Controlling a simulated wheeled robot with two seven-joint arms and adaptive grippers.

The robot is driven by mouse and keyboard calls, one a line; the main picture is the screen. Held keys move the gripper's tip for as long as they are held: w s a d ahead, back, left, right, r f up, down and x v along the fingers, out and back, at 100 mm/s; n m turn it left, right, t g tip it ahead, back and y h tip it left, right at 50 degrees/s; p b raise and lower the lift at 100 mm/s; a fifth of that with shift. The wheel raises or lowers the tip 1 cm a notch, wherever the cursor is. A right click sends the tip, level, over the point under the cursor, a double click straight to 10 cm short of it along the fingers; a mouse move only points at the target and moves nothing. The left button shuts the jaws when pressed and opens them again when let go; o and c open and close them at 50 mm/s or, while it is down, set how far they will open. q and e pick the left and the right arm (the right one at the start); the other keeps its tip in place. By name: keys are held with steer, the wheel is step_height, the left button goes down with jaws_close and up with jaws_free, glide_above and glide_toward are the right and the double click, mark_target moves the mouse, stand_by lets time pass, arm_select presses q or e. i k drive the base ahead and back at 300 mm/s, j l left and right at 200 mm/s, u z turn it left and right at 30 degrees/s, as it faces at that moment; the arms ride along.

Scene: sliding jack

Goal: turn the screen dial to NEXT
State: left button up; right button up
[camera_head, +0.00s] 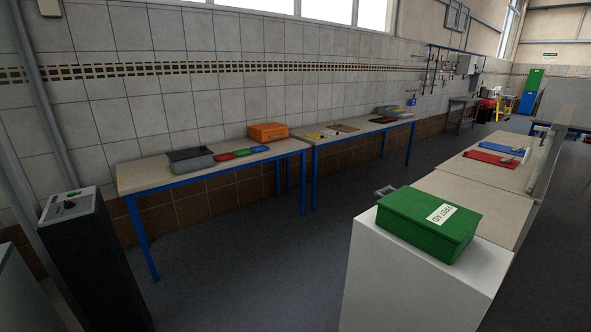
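A tall black pedestal (88,262) stands at the left edge. Its sloped grey top panel (58,213) carries a small black knob (69,205), which may be the dial, and a small green part behind it. The knob's pointer and any NEXT label are too small to read. No screen can be made out clearly. Neither of my grippers is in view.
A green first aid box (415,231) sits on a white block (400,285) at right. A blue-legged table (135,178) along the tiled wall holds a grey tray (190,160) and an orange box (268,132). The grey floor (250,250) between is clear.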

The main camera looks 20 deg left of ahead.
mark_target(69, 204)
steer(key=i+u, duration=0.3)
steer(key=u, duration=0.15)
steer(key=i+u, duration=0.3)
steer(key=u, duration=0.15)
steer(key=i+u, duration=0.25)
steer(key=u, duration=0.2)
steer(key=i+u, duration=0.3)
steer(key=u, duration=0.15)
steer(key=i+u, duration=0.2)
steer(key=u, duration=0.25)
steer(key=i+u, duration=0.15)
steer(key=u, duration=0.3)
steer(key=i+l+u, duration=0.1)
steer(key=i+u, duration=0.15)
steer(key=u, duration=0.15)
steer(key=i+l+u, duration=0.15)
steer(key=u, duration=0.25)
steer(key=i+l, duration=0.05)
